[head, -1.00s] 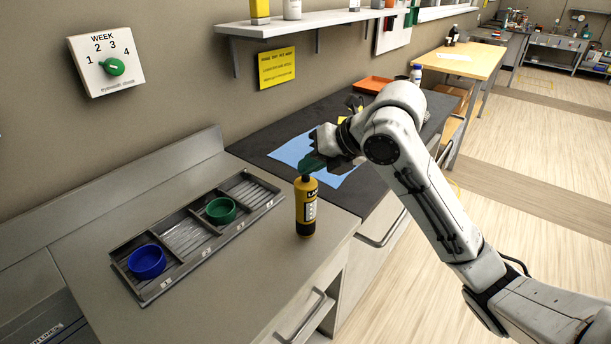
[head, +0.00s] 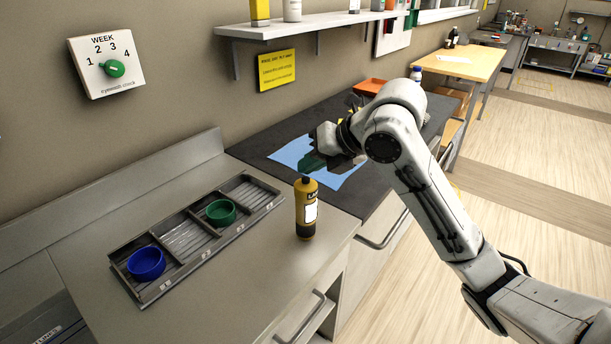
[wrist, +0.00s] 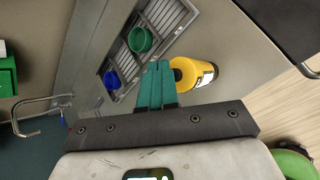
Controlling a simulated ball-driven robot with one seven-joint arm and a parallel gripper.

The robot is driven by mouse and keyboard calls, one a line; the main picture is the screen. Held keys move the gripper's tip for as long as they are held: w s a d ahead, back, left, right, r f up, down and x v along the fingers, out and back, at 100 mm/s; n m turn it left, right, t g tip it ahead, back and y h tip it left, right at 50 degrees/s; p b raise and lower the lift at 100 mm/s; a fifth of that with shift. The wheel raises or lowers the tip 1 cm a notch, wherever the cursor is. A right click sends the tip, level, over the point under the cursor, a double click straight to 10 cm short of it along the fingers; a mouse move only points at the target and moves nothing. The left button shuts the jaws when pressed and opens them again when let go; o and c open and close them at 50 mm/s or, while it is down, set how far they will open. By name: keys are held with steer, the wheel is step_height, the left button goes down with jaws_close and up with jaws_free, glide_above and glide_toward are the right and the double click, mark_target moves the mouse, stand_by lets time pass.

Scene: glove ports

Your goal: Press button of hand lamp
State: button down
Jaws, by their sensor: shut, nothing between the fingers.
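The hand lamp (head: 307,215) is a yellow upright cylinder with a dark cap, standing near the front right edge of the grey counter. Its front panel is bright white. In the wrist view the lamp (wrist: 188,72) lies just right of my fingers. My gripper (head: 310,163), with green fingers, is shut and empty above the lamp's cap, with a visible gap between them. The fingers also show in the wrist view (wrist: 157,80), pressed together. The button itself is too small to make out.
A divided grey tray (head: 160,292) left of the lamp holds a blue cup (head: 146,262) and a green cup (head: 221,211). A blue sheet (head: 343,178) lies on the dark counter behind. A week dial (head: 106,66) and a shelf (head: 290,27) are on the wall.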

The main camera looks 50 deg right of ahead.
mark_target(310, 185)
steer(key=shift+r, duration=0.3)
step_height(310, 185, up, 6)
steer(key=p, duration=0.3)
steer(key=shift+f, duration=0.1)
